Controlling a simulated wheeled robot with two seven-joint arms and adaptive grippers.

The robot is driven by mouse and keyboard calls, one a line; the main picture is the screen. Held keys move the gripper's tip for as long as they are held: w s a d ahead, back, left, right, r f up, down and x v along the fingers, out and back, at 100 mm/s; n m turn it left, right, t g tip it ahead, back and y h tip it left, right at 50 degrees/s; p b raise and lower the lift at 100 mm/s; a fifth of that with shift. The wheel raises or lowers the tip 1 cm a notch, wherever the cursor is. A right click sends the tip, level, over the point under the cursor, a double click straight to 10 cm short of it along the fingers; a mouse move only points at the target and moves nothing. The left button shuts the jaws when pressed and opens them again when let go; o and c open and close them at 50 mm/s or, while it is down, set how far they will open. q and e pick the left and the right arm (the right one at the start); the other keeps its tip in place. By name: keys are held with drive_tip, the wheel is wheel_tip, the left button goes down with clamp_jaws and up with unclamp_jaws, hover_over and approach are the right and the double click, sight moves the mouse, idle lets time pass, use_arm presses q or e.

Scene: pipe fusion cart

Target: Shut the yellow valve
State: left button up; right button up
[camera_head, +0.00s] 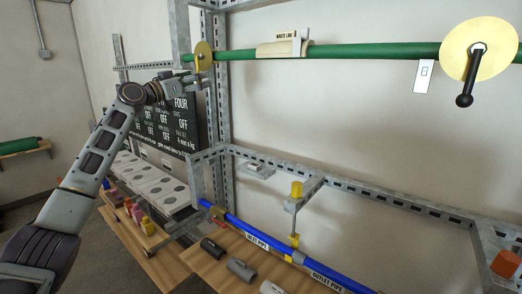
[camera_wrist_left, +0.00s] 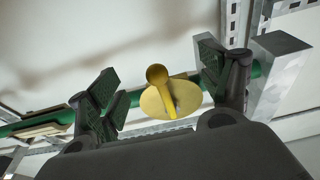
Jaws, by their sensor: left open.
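The yellow valve (camera_head: 203,52) sits at the left end of the green pipe (camera_head: 370,49), beside an upright steel post. In the left wrist view the yellow valve (camera_wrist_left: 157,100) shows as a round disc with a yellow lever that ends in a round knob. My left gripper (camera_head: 193,72) is open, reaching up close to the valve from below. In the left wrist view the fingers of my left gripper (camera_wrist_left: 160,78) stand apart on both sides of the valve, with gaps between them and the lever. My right gripper is not in view.
A larger pale yellow disc with a black handle (camera_head: 478,50) is on the pipe at the right. Below are a steel frame (camera_head: 380,200), a blue pipe (camera_head: 270,240), and a dark sign (camera_head: 165,125) behind my arm.

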use_arm(q)
drive_tip(key=shift+o, duration=0.3)
drive_tip(key=r+b+v, duration=0.2)
drive_tip(key=b+v, duration=0.5)
drive_tip(key=v, duration=0.6)
drive_tip(key=shift+s+a+r, duration=0.2)
drive_tip(key=shift+s+a, duration=0.25)
drive_tip(key=shift+s, duration=0.05)
idle(0.9)
idle(0.3)
